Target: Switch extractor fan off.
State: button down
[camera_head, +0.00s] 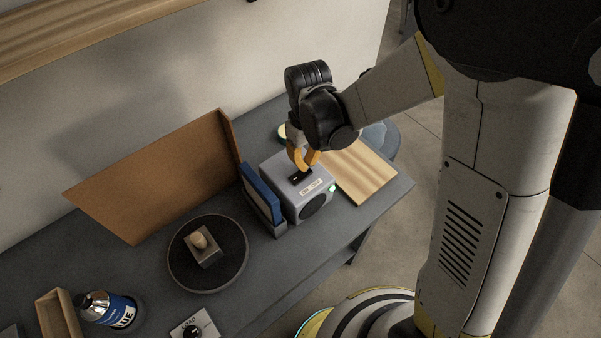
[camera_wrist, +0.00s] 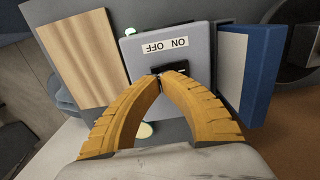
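The extractor fan is a grey box (camera_head: 284,189) near the right end of the bench, with a dark round opening on its front. Its top carries a white ON OFF label (camera_wrist: 165,46), upside down in the wrist view, and a black rocker switch (camera_wrist: 176,68). My gripper (camera_head: 303,168) points down over the switch. In the wrist view its yellow fingers (camera_wrist: 159,77) meet at the tips, with nothing seen between them. The tips are at the switch and hide part of it; I cannot tell whether they touch it or which way it is set.
A blue panel (camera_head: 261,193) stands close at the box's left. A wooden board (camera_head: 362,174) lies at its right. A round dark tray (camera_head: 177,270) with a small block, a brown upright panel (camera_head: 160,180) and a blue-labelled bottle (camera_head: 120,312) are further left.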

jog(key=shift+f+b, duration=1.2)
jog(key=shift+f, duration=0.15)
dwell(0.5)
jog(key=shift+r+p, duration=2.4)
jog(key=shift+r, duration=1.15)
